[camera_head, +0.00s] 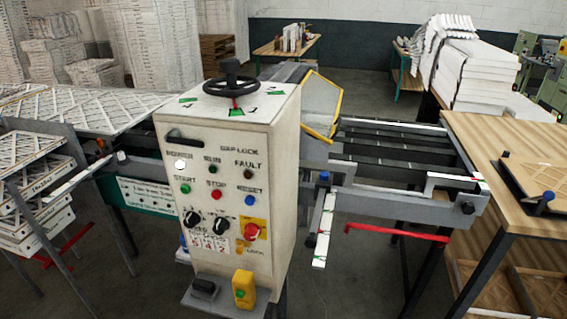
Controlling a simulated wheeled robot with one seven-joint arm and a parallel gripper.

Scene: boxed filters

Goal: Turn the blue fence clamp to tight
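A small blue knob (324,178) stands on the metal rail just right of the control cabinet, at the upper end of a pale scale bar (323,232) with green marks. It looks like the blue fence clamp; whether it is loose or tight cannot be told at this size. Another blue knob (547,196) sits on a dark fixture at the right wooden table. My gripper is not in view.
The white control cabinet (272,150) stands in the middle with a black handwheel (231,80) on top. A red bar (397,233) juts out below the rail. A wooden table (482,150) stands at right. Filter stacks (30,190) fill the left.

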